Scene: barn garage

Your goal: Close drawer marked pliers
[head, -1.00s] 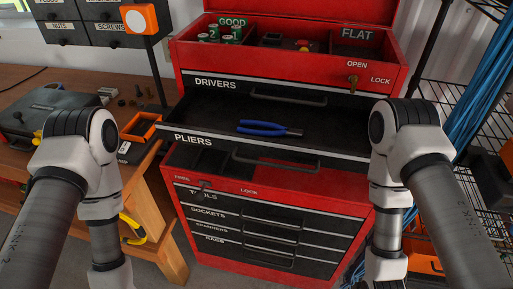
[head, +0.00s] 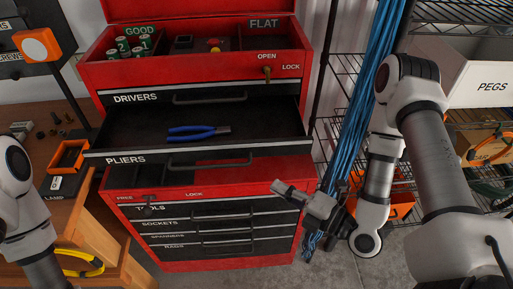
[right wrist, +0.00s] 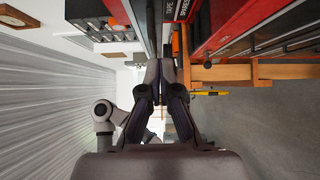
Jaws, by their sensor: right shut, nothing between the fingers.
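The drawer marked PLIERS (head: 215,163) is pulled out of the red tool chest (head: 205,72). Its black front has a dark bar handle (head: 210,165). Blue-handled pliers (head: 198,132) lie inside it. My right gripper (head: 280,187) is shut and empty, in front of the chest, below and near the right end of the open drawer's front. It appears apart from the drawer. In the right wrist view its fingers (right wrist: 167,75) are together, with the chest beyond at upper right. My left arm shows at the left edge of the head view; its gripper is out of sight.
The DRIVERS drawer (head: 150,97) above looks shut. Below are the TOOLS, SOCKETS, SPANNERS and RAGS drawers. A wooden bench (head: 95,235) stands at left. Wire shelving with blue cables (head: 358,95) and a PEGS bin (head: 480,80) stands at right, close to my right arm.

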